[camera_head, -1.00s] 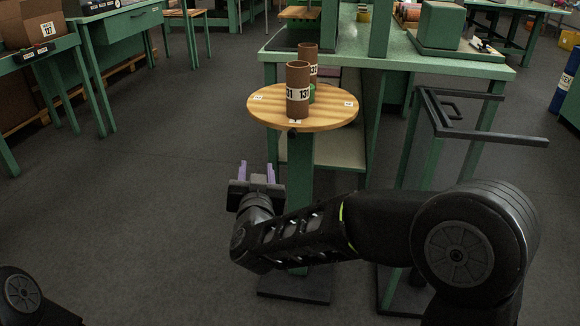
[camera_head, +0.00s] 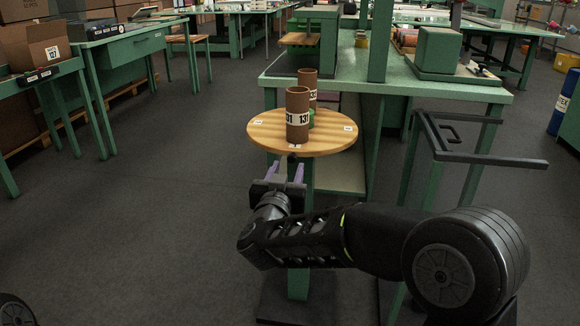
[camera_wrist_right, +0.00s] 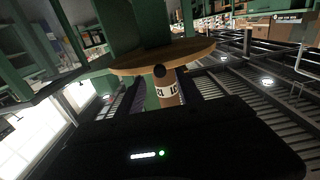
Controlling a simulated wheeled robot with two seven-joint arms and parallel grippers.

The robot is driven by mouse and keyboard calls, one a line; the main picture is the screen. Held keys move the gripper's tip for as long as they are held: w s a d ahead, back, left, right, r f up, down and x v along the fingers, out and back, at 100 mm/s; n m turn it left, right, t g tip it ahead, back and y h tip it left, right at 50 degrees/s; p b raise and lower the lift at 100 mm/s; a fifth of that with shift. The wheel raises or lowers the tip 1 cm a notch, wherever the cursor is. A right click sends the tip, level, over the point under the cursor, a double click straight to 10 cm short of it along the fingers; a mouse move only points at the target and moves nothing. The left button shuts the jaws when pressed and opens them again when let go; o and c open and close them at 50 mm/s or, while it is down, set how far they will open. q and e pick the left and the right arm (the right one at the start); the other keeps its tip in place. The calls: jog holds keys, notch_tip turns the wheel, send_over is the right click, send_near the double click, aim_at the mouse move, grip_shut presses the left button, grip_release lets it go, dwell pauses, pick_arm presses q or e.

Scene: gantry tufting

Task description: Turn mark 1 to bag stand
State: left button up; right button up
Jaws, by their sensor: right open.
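A round wooden turntable (camera_head: 330,140) stands on a green post at the bench's near end. It has small white labels on its top, such as one at left (camera_head: 258,122) and one at right (camera_head: 348,128), too small to read. A dark knob (camera_head: 291,158) sits at its near edge; it also shows in the wrist view (camera_wrist_right: 160,71). My right gripper (camera_head: 286,174) is open and empty just below and in front of that edge, its purple fingers pointing up at it. My left gripper is out of view.
Two brown cylinders stand on the turntable, the nearer marked 131 (camera_head: 297,115), the other (camera_head: 308,82) partly hidden. A dark metal frame stand (camera_head: 480,158) is at right. The green bench (camera_head: 400,82) is behind. The floor at left is clear.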

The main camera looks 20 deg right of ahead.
aim_at(291, 160)
jog(key=shift+x, duration=1.8)
jog(key=shift+c, duration=0.2)
grip_shut()
